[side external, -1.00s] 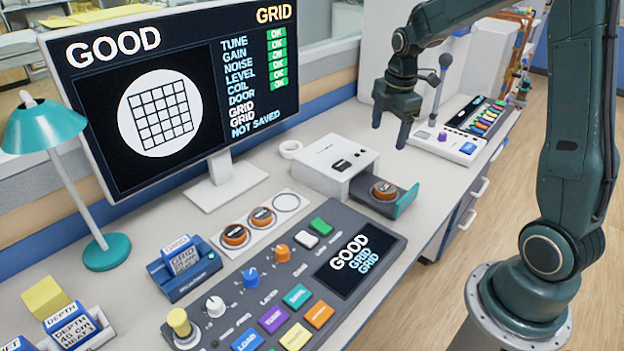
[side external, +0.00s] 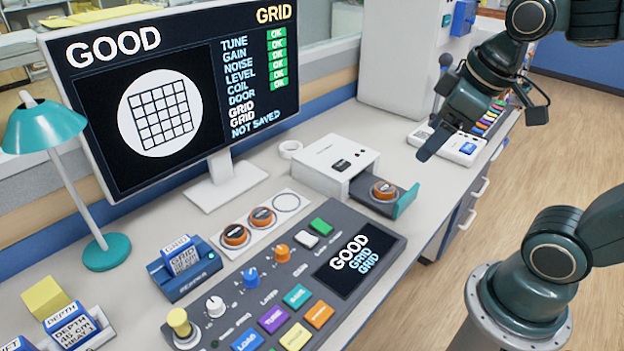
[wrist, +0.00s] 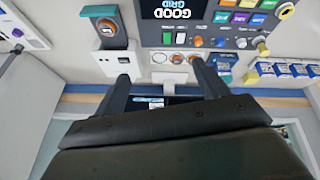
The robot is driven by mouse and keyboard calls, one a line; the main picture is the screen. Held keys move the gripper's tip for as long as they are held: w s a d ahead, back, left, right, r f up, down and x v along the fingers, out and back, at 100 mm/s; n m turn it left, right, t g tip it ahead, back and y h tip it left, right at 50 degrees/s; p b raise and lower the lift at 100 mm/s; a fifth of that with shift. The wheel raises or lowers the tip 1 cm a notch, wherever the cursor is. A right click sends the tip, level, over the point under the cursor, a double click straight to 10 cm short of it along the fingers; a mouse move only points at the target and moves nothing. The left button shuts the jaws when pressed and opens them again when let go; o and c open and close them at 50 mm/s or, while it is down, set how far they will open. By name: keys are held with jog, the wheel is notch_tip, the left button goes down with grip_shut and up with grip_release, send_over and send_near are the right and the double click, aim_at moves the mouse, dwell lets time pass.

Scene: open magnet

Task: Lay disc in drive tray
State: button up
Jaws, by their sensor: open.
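An orange-brown disc (side external: 384,190) lies in the pulled-out tray (side external: 406,202) of the white drive (side external: 335,165), in the side view. The disc (wrist: 107,27) and drive (wrist: 115,63) also show at the upper left of the wrist view. My gripper (side external: 470,132) is up and to the right of the drive, apart from the disc and tray. In the wrist view its two fingers (wrist: 163,82) stand wide apart with nothing between them.
Two more orange discs (side external: 262,217) (side external: 236,235) sit on a white strip with an empty ring (side external: 286,202). The control panel (side external: 300,290) lies in front. A monitor (side external: 170,100) stands behind, reading GOOD. A lamp (side external: 100,240) stands left, and a small keyed console (side external: 462,148) right.

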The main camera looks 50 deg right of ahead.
jog(key=shift+s+a+f+m+t, duration=0.15)
jog(key=shift+s+a+m, duration=0.1)
jog(key=shift+s+m, duration=0.35)
jog(key=shift+s+a+m+t, duration=0.1)
jog(key=shift+s+a+m, duration=0.2)
jog(key=shift+s, duration=0.45)
jog(key=shift+s+a+f+m+t, duration=0.15)
jog(key=shift+s+a+m, duration=0.2)
jog(key=shift+s, duration=0.35)
jog(key=shift+d+r, duration=0.1)
